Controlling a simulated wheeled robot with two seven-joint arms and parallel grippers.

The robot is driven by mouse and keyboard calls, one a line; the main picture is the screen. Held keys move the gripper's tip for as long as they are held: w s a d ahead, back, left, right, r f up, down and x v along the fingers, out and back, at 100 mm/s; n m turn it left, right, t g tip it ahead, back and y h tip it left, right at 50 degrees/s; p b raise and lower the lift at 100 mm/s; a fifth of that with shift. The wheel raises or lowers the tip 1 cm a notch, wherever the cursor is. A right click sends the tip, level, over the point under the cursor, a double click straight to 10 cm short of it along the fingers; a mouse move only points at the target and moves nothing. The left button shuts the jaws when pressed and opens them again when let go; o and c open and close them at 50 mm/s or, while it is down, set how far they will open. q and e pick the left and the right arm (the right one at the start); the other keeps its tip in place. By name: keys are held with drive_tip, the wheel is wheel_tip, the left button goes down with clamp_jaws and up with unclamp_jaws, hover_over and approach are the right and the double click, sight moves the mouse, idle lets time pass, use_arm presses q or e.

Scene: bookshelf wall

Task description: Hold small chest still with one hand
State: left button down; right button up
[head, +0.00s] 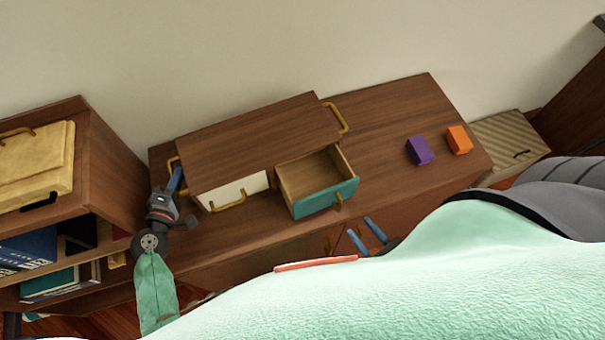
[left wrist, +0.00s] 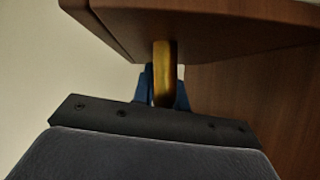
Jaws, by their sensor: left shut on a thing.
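The small chest (head: 255,150) is a brown wooden box on top of the long sideboard, with a brass handle on each side. Its left drawer (head: 235,190) has a white front and is shut. Its right drawer (head: 325,198) has a teal front, is pulled open and looks empty. My left gripper (head: 174,180) is at the chest's left end, shut on the brass side handle (left wrist: 164,75), with blue fingers on it in the left wrist view. My right gripper (head: 369,232) is in front of the sideboard below the teal drawer, its two blue fingers apart and empty.
A purple block (head: 419,151) and an orange block (head: 459,140) sit on the sideboard (head: 400,105) right of the chest. A bookshelf (head: 110,150) with books stands at the left. A striped box (head: 508,138) is beyond the sideboard's right end.

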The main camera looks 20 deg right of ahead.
use_arm(q)
drive_tip(key=shift+f, duration=0.3)
idle(0.4)
drive_tip(key=c, duration=1.4)
unclamp_jaws()
drive_tip(key=shift+o, duration=0.4)
drive_tip(key=shift+w+a+r, duration=0.1)
drive_tip(key=shift+r, duration=0.1)
